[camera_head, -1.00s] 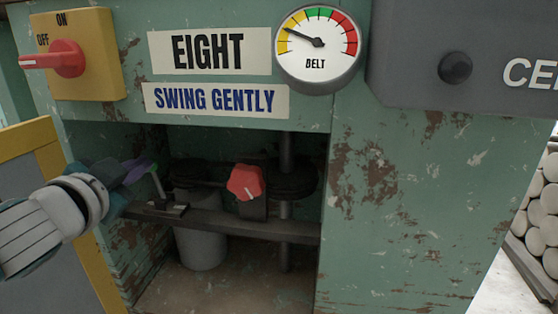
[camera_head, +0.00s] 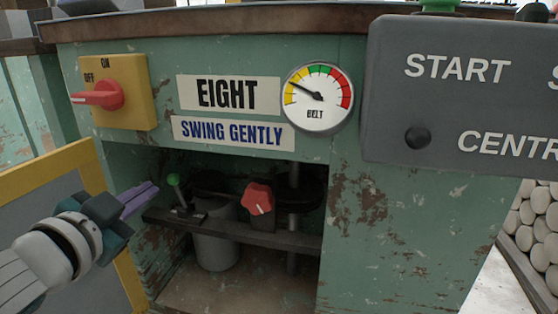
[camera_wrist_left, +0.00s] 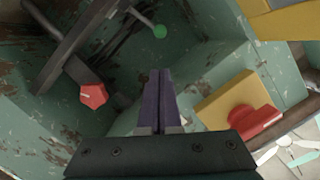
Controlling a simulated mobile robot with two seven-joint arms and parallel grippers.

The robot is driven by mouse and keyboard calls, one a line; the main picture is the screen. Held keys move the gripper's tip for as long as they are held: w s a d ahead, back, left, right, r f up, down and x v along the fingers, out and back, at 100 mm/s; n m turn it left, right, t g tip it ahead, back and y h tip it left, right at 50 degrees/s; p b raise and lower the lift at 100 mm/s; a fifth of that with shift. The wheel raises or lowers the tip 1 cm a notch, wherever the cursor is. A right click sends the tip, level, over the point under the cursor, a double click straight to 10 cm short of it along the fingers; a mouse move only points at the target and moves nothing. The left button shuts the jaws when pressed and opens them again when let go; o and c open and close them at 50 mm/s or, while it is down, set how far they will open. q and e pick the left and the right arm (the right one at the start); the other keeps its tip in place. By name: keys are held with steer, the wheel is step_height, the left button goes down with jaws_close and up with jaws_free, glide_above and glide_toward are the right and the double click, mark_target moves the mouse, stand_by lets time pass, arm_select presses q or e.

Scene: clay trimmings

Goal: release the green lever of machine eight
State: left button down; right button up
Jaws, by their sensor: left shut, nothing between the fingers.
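The green lever (camera_head: 173,181) has a round green knob on a thin stem. It rises from a small plate on the dark bar inside the open bay of machine eight (camera_head: 395,235), and leans to the upper left. My left gripper (camera_head: 153,187) is shut and empty, its purple fingers pointing at the bay just left of the knob, apart from it in the picture. In the left wrist view the shut fingers (camera_wrist_left: 159,75) show in the middle, and the green knob (camera_wrist_left: 160,31) is beyond their tips. My right gripper is not in view.
A red knob (camera_head: 258,198) sits on the bar (camera_head: 232,231) right of the lever. A yellow switch box (camera_head: 137,92) with a red handle is above left. A grey panel (camera_head: 455,95) juts out upper right. A yellow-edged grey panel (camera_head: 45,160) stands left.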

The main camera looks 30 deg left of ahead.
arm_select(q)
steer(key=v, duration=0.3)
steer(key=shift+s+p, duration=0.1)
steer(key=shift+p, duration=0.2)
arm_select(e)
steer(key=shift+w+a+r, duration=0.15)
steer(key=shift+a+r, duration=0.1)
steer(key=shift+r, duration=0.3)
arm_select(q)
steer(key=shift+a, duration=0.1)
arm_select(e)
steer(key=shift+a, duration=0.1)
